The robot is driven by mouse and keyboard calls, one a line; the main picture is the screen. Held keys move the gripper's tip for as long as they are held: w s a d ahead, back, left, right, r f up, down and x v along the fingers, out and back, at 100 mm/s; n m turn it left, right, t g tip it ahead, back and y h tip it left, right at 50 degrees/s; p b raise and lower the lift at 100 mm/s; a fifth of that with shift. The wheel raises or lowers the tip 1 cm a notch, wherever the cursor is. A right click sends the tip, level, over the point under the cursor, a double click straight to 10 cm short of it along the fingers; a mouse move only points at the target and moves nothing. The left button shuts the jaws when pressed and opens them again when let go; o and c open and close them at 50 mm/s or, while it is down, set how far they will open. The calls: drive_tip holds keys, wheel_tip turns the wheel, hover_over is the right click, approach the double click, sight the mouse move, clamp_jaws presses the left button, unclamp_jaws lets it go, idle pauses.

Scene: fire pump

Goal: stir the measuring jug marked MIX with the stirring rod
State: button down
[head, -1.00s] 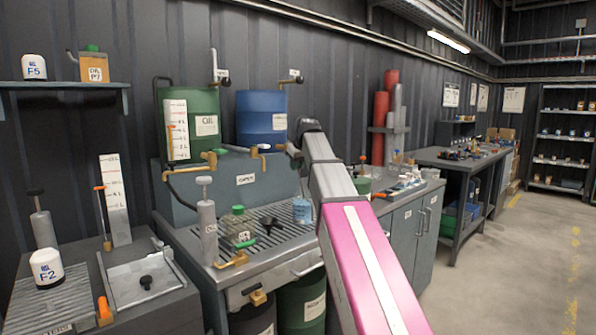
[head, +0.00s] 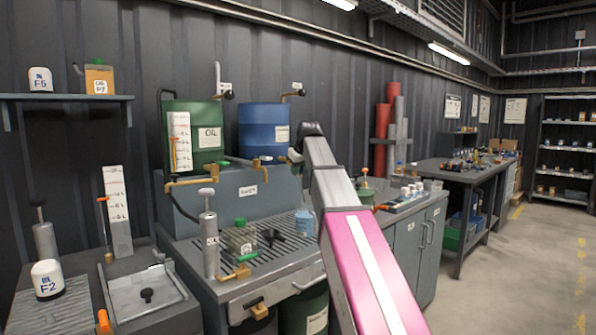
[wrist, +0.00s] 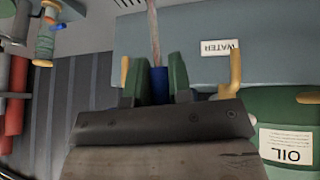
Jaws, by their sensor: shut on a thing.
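In the wrist view my gripper (wrist: 155,84) has its dark green fingers shut on the blue grip of the stirring rod (wrist: 154,38). The rod's thin pale shaft runs up toward the top edge of that view; its tip is not clear to see. In the head view my gripper is hidden behind the end of my arm, above the bench. A pale blue jug-like vessel (head: 304,223) stands on the slatted bench top, just left of my arm. I cannot read a MIX mark on it. The rod does not show in the head view.
A green-capped bottle (head: 240,237), a black knob (head: 272,236) and a grey cylinder pump (head: 210,245) stand on the grating. Behind are the green OIL drum (head: 205,145) and a blue drum (head: 262,122), with brass taps. A green container (head: 365,192) is right of my arm.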

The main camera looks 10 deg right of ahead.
drive_tip(key=shift+r, duration=0.1)
idle(0.3)
drive_tip(key=shift+r, duration=2.4)
drive_tip(key=shift+s, duration=0.1)
